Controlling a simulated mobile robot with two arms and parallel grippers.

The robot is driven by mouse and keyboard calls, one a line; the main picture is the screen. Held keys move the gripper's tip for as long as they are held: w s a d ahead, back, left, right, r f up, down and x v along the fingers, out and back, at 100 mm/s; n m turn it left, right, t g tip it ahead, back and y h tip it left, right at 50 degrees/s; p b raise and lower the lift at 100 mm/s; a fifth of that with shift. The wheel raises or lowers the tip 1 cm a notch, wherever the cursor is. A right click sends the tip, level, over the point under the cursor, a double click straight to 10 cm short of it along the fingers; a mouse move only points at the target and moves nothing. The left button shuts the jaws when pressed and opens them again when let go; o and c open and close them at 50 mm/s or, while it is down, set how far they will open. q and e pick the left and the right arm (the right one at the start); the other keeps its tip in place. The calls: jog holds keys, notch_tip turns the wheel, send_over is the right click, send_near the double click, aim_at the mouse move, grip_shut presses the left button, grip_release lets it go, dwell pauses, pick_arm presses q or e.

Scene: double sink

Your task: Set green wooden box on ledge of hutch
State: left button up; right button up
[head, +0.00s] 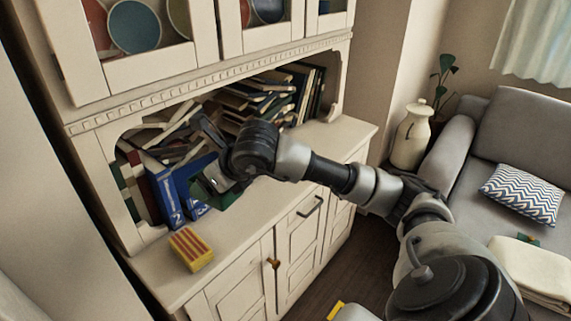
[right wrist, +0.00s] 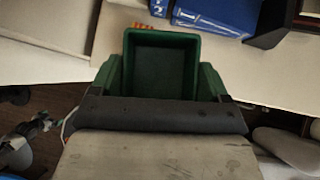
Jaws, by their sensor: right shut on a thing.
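The green wooden box (right wrist: 160,72) is open-topped and hollow in the right wrist view, with its opening facing the camera. My right gripper (head: 222,186) is shut on it. In the head view only a dark green part of the box (head: 228,198) shows, partly hidden by the gripper. The box is at the hutch ledge (head: 245,215), in front of the books; I cannot tell whether it touches the ledge. The cream hutch (head: 200,70) has this ledge below its open shelf. My left gripper is not in view.
Blue books (head: 178,192) stand at the left of the shelf, close to the gripper. Several more books (head: 270,95) lean behind the arm. A yellow and red striped block (head: 190,250) sits on the front left of the ledge. The ledge right of the gripper looks clear.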

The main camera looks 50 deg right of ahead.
jog(key=s+d+f+n+y+b, duration=0.2)
jog(key=d+f+n+b, duration=0.1)
jog(key=d+f+b, duration=0.85)
jog(key=shift+g, duration=0.3)
jog(key=w+f, duration=0.1)
jog(key=w, duration=0.2)
jog(key=w+a+f, duration=0.1)
jog(key=w+f, duration=0.1)
jog(key=w, duration=0.2)
jog(key=w+a+f, duration=0.1)
jog(key=w+f, duration=0.1)
jog(key=w, duration=0.2)
jog(key=shift+f+b, duration=0.2)
jog(key=shift+b, duration=0.15)
notch_tip(320, 180, down, 4)
jog(key=shift+f, duration=0.1)
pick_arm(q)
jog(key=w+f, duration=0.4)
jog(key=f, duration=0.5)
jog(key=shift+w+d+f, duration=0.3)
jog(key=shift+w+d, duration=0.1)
